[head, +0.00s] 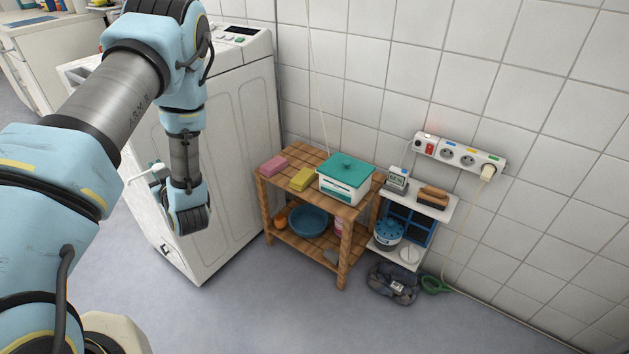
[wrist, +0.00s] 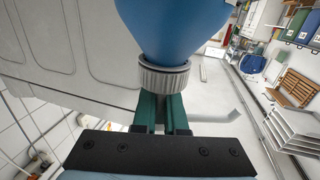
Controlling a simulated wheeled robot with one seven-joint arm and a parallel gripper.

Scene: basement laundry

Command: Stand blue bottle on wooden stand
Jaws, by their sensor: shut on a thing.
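A blue bottle (wrist: 172,30) with a ribbed grey cap (wrist: 163,78) fills the upper middle of the wrist view; its far end is cut off by the frame. My gripper (wrist: 163,104), with green fingers, is shut on it at the cap. In the head view my arm hangs in front of the white washing machine, and I cannot make out the bottle there. The wooden stand (head: 343,210), a low two-level table with a tiled-looking top, is to the right of my arm, against the wall. My gripper is apart from it.
On the stand's top are a pink sponge (head: 273,166), a yellow sponge (head: 302,179) and a white box with green lid (head: 346,180). A blue bowl (head: 307,221) is on its lower shelf. The washing machine (head: 232,150) stands left. A small white shelf (head: 436,208) stands right.

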